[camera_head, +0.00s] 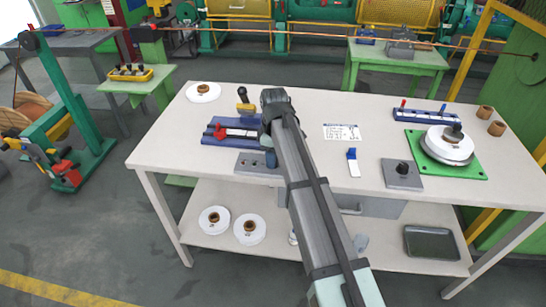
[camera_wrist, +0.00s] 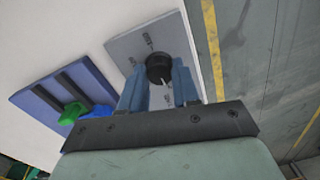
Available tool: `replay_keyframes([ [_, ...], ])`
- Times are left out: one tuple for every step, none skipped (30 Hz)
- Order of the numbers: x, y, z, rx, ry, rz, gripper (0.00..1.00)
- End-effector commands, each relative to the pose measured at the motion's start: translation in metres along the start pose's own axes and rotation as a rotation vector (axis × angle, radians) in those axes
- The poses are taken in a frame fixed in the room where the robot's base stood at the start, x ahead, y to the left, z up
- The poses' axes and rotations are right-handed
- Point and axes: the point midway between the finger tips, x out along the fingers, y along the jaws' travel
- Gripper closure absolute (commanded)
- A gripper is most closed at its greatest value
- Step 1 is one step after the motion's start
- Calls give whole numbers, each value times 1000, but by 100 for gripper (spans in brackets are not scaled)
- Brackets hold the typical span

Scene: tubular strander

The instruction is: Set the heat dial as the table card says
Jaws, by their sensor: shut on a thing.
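The dial is a round black knob (camera_wrist: 158,66) with a white pointer line, on a grey plate (camera_wrist: 128,47) with small dark labels I cannot read. The plate (camera_head: 246,164) is at the table's front edge in the head view, where the arm hides the knob. My gripper (camera_wrist: 160,84) is shut on the knob, one blue-grey finger on each side. In the head view my gripper (camera_head: 271,158) is down at that plate. The white table card (camera_head: 342,132) lies flat to the right of the arm; its print is too small to read.
A blue base (camera_head: 216,139) with a red handle sits behind the plate. A green base (camera_head: 418,147) holds white discs. Bare table surrounds the card.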

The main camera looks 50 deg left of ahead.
Motion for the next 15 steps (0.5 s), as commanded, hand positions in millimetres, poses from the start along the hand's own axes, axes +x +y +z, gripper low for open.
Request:
replay_keyframes([
  [0,0,0,0,0,0,83],
  [0,0,0,0,0,0,86],
  [0,0,0,0,0,0,90],
  [0,0,0,0,0,0,93],
  [0,0,0,0,0,0,95],
  [0,0,0,0,0,0,99],
  [0,0,0,0,0,0,100],
  [0,0,0,0,0,0,100],
  [0,0,0,2,0,0,100],
  [0,0,0,4,0,0,100],
  [0,0,0,7,0,0,100],
  [0,0,0,12,0,0,100],
  [0,0,0,18,1,0,100],
  [0,0,0,24,1,0,100],
  [0,0,0,37,1,0,100],
])
